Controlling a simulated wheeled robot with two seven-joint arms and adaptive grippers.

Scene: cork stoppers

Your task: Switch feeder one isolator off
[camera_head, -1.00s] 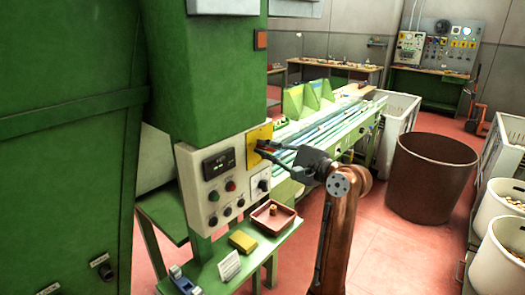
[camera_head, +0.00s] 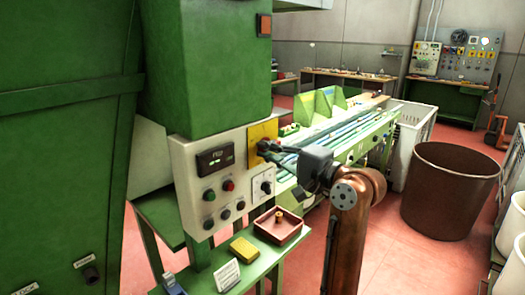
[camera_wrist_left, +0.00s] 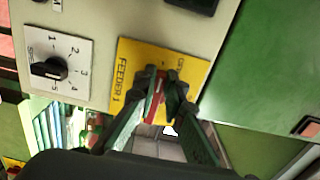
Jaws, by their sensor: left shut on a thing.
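The feeder one isolator is a red handle (camera_wrist_left: 155,98) on a yellow plate (camera_wrist_left: 128,62) marked FEEDER 1. The plate (camera_head: 257,131) shows in the head view at the upper right of the pale control panel (camera_head: 188,165). My left gripper (camera_head: 266,147) reaches the plate from the right and hides most of the handle there. In the left wrist view my left gripper (camera_wrist_left: 163,90) is shut on the red handle, with one dark finger on each side. The handle's exact angle and part of the plate's lettering are hidden. My right gripper is not in view.
A selector dial (camera_wrist_left: 48,68) sits beside the yellow plate. The panel also bears a display (camera_head: 215,160) and several buttons. Below, a green shelf holds a red tray (camera_head: 296,233), a yellow block (camera_head: 243,250) and a white card (camera_head: 227,274). A brown bin (camera_head: 450,190) stands at right.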

